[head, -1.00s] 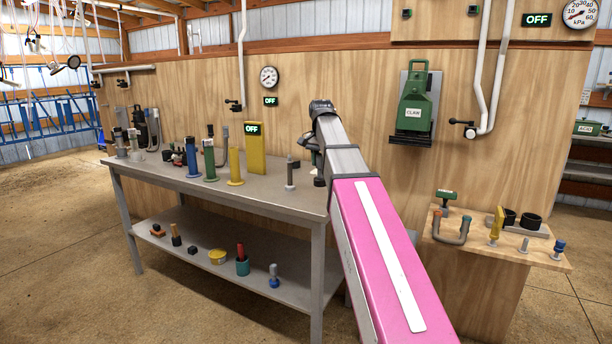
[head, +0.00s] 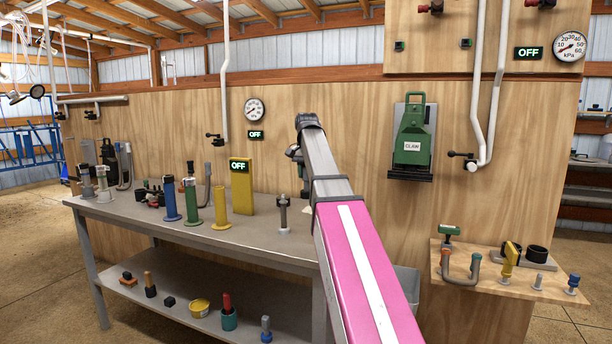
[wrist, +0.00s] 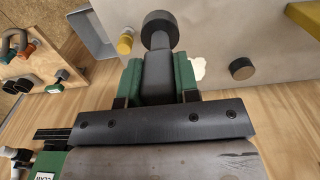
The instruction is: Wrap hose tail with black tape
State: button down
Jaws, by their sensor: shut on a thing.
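My gripper (wrist: 159,90) is shut on a dark grey shaft (wrist: 158,72), its green fingers on both sides. The shaft ends in a round black head (wrist: 159,29). I cannot tell whether this is the hose tail or something else. In the head view my pink and grey arm hides most of the gripper, over the bench's right end. Two black rings, perhaps tape rolls (head: 536,254), stand on a grey holder on the small wooden shelf at right.
The metal bench (head: 255,236) holds blue, green and yellow cylinders, a yellow OFF stand (head: 241,187) and a dark post (head: 283,213). Its lower shelf holds several small parts. A grey bin (head: 407,283) is right of the bench. A green CLAW unit (head: 413,145) hangs on the wall.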

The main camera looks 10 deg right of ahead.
aim_at(303, 191)
jog(key=shift+f, duration=0.1)
jog(key=shift+f, duration=4.45)
jog(key=shift+a, duration=0.1)
jog(key=shift+w+a, duration=0.2)
jog(key=shift+a, duration=0.7)
jog(key=shift+w+a, duration=0.2)
jog(key=shift+a, duration=0.65)
jog(key=shift+w+a, duration=0.15)
jog(key=shift+a, duration=0.45)
jog(key=shift+d, duration=0.1)
jog(key=shift+s+d, duration=0.2)
jog(key=shift+d, duration=0.65)
jog(key=shift+s+d, duration=0.2)
jog(key=shift+d, duration=0.65)
